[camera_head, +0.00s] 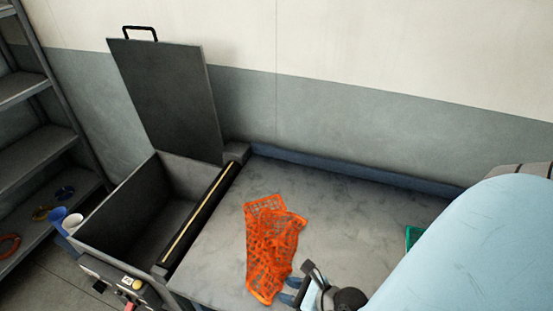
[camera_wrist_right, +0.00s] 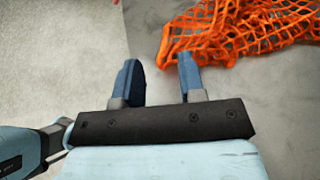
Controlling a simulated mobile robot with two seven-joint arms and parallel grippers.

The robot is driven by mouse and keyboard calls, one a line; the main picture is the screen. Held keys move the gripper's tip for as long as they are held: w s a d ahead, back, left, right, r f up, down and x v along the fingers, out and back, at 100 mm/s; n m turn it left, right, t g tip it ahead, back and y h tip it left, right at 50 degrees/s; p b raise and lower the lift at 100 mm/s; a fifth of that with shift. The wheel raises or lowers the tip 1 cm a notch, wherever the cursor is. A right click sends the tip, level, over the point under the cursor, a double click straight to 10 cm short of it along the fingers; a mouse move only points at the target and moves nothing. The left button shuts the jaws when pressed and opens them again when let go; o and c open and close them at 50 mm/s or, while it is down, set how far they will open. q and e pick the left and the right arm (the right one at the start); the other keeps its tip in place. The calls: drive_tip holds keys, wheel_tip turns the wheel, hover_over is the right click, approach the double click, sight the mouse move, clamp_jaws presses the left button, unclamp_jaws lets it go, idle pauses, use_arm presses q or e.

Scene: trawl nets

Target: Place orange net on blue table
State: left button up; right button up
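The orange net (camera_head: 270,245) lies in a crumpled strip on a grey-topped table (camera_head: 215,255) with a blue rim along its back. My right gripper (camera_head: 290,290) is at the net's near right end. In the right wrist view, its two blue fingers (camera_wrist_right: 159,62) are apart. The net (camera_wrist_right: 235,30) lies just beyond them, and the right fingertip overlaps its edge. I cannot tell whether they touch. Nothing is clearly held between the fingers. My left gripper is not in view.
An open grey box (camera_head: 150,205) with its lid (camera_head: 170,95) raised stands left of the tabletop. A dark bar with a yellow strip (camera_head: 200,215) separates them. A green item (camera_head: 412,236) is partly hidden by my right arm. Shelves (camera_head: 35,150) stand far left. The tabletop behind the net is clear.

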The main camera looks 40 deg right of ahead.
drive_tip(key=shift+w+d+f, duration=0.2)
drive_tip(key=shift+w, duration=0.05)
drive_tip(key=c, duration=0.4)
drive_tip(key=w+d, duration=0.1)
drive_tip(key=w+f, duration=0.1)
drive_tip(key=w, duration=0.1)
drive_tip(key=w+d+f, duration=0.1)
drive_tip(key=shift+w+d+f, duration=0.15)
drive_tip(key=shift+w+d, duration=0.15)
drive_tip(key=shift+d, duration=0.05)
clamp_jaws()
wheel_tip(320, 180, down, 2)
drive_tip(key=shift+w+d+f, duration=0.1)
drive_tip(key=shift+w, duration=0.05)
drive_tip(key=shift+f, duration=0.4)
drive_tip(key=shift+f+b, duration=0.1)
drive_tip(key=shift+b, duration=0.25)
